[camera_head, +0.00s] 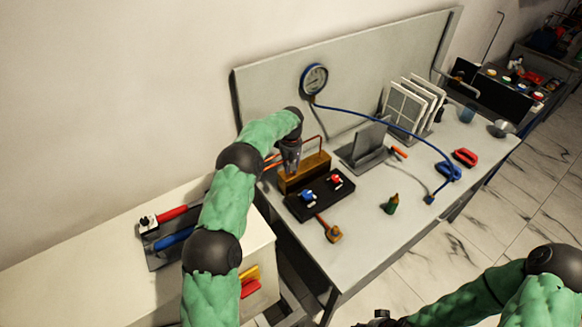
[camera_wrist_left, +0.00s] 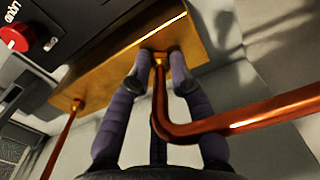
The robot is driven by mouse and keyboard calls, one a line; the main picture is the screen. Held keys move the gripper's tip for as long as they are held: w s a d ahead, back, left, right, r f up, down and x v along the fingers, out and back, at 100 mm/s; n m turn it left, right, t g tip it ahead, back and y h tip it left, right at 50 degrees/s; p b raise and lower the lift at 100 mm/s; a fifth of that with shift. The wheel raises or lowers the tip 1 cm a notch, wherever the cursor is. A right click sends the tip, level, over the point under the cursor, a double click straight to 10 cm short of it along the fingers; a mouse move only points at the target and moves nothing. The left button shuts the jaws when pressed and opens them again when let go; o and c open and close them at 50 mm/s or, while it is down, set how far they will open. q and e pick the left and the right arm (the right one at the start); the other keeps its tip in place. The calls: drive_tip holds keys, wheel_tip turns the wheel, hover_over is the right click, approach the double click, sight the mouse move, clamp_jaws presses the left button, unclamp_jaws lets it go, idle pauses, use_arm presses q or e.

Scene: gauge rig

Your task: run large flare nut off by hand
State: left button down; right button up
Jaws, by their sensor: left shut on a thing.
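A brass block (camera_head: 316,166) stands on the bench behind a black manifold (camera_head: 318,203) with a blue and a red knob. Two copper pipes meet the block in the left wrist view. The thicker pipe (camera_wrist_left: 215,125) bends toward a large brass flare nut (camera_wrist_left: 160,58) on the block (camera_wrist_left: 120,68). A smaller nut (camera_wrist_left: 77,104) with a thin pipe is to its left. My left gripper (camera_wrist_left: 157,64) is shut on the large nut, one finger on each side; the fingers partly hide it. My right gripper (camera_head: 380,316) shows only partly at the bottom edge, its jaws unclear.
A gauge (camera_head: 314,79) with a blue hose (camera_head: 385,123) hangs at the back panel. The front right bench is mostly free.

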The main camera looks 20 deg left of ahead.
use_arm(q)
drive_tip(key=c, duration=1.1)
unclamp_jaws()
drive_tip(key=shift+r, duration=0.1)
wheel_tip(320, 180, up, 12)
drive_tip(key=shift+f, duration=0.1)
